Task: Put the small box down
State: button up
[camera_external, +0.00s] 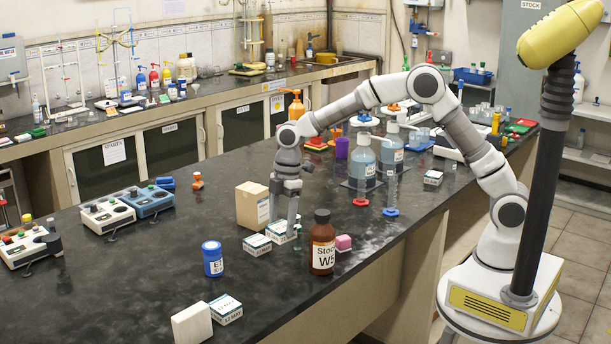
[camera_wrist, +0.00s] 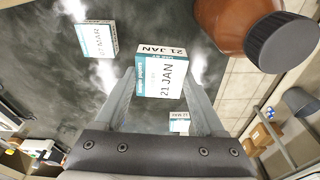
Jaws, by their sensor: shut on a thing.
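The small box, white and teal with a "21 JAN" label, sits between my fingertips in the wrist view (camera_wrist: 160,78). In the external view the small box (camera_external: 279,232) shows at the lower end of my gripper (camera_external: 288,222), which points down over the dark bench. My gripper is shut on the box. The box is at or very near the bench top; I cannot tell if it touches. A similar white and teal box (camera_external: 257,245) lies just left of it, and it also shows in the wrist view (camera_wrist: 98,40).
A brown bottle (camera_external: 322,255) with a dark cap stands close on the right. A cardboard box (camera_external: 250,206) stands close behind on the left. A blue-capped jar (camera_external: 212,260) and a pink block (camera_external: 343,242) are nearby. The bench (camera_external: 150,270) is clear to the front left.

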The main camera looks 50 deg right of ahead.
jog(key=d+r, duration=0.4)
jog(key=r, duration=0.3)
jog(key=w+d+m, duration=0.1)
jog(key=d+m, duration=0.6)
jog(key=d, duration=3)
jog(key=s+d+m+t+h, duration=0.1)
jog(key=s+d+m, duration=0.2)
jog(key=s+d, duration=0.75)
jog(key=s+d+m, duration=0.2)
jog(key=s+d, duration=0.5)
jog(key=d, duration=0.6)
jog(key=w+a+f, duration=0.1)
jog(key=w+f, duration=0.2)
jog(key=w+a+f, duration=0.2)
jog(key=w+f, duration=0.2)
jog(key=w+a+f, duration=0.2)
jog(key=w+f, duration=0.1)
jog(key=f, duration=0.1)
jog(key=shift+w+a+f, duration=0.1)
jog(key=shift+w+f, duration=0.15)
jog(key=shift+w, duration=0.05)
jog(key=shift+w+a+f, duration=0.1)
jog(key=shift+w+f, duration=0.15)
jog(key=shift+f, duration=1.9)
